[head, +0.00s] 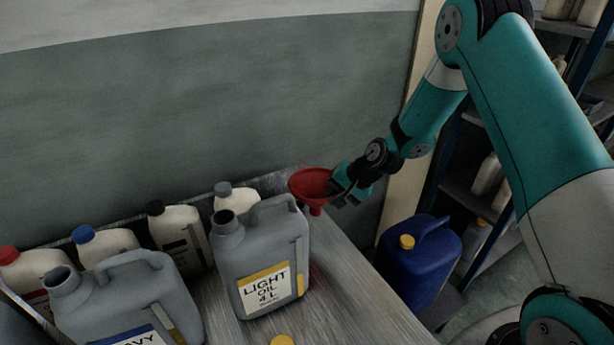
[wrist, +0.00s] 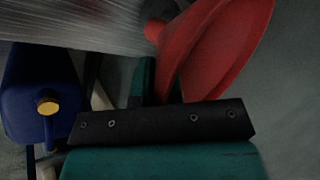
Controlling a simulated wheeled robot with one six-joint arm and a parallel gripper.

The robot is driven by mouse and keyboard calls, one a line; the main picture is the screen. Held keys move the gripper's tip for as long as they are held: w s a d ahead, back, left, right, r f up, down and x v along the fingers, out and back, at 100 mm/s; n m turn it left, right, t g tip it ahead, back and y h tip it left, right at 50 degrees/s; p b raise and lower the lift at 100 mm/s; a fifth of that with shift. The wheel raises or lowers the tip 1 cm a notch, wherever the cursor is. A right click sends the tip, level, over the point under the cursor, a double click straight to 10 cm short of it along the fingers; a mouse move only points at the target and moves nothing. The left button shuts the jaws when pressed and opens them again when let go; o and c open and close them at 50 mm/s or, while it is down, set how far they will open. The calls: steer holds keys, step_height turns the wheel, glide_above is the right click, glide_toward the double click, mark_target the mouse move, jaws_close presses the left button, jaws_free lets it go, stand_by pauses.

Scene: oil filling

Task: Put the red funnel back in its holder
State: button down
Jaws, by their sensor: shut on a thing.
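The red funnel (head: 311,186) is held in the air by my gripper (head: 345,188), above the far right part of the workbench, just right of and behind the grey Light Oil can. Its wide mouth faces up and its spout points down. In the wrist view the red funnel (wrist: 215,45) fills the upper right, with my gripper (wrist: 155,85) shut on its side. The fingertips are partly hidden behind the dark gripper plate. I cannot make out the funnel's holder in either view.
The grey Light Oil can (head: 262,255) stands uncapped on the bench (head: 345,295), with a grey Heavy can (head: 130,295) to its left. Several white bottles (head: 180,235) line the back. A blue jerrycan (head: 420,258) stands beyond the bench's right edge. A yellow cap (head: 282,341) lies in front.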

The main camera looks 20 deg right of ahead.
mark_target(311, 195)
steer(key=w+a+m, duration=0.1)
steer(key=w, duration=0.1)
steer(key=w+a+r+m+t+h, duration=0.1)
steer(key=w+a+r+m+h, duration=0.1)
steer(key=w+a+m, duration=0.1)
steer(key=shift+w+r+t, duration=0.15)
steer(key=shift+w+t, duration=0.15)
steer(key=shift+f+b, duration=1.2)
steer(key=shift+f, duration=0.7)
steer(key=shift+a+f+b, duration=0.15)
steer(key=shift+f+b, duration=0.15)
steer(key=shift+f, duration=0.05)
steer(key=shift+f+b, duration=0.5)
steer(key=shift+f, duration=0.1)
steer(key=shift+f, duration=0.15)
steer(key=shift+f+b, duration=0.6)
steer(key=shift+f, duration=0.1)
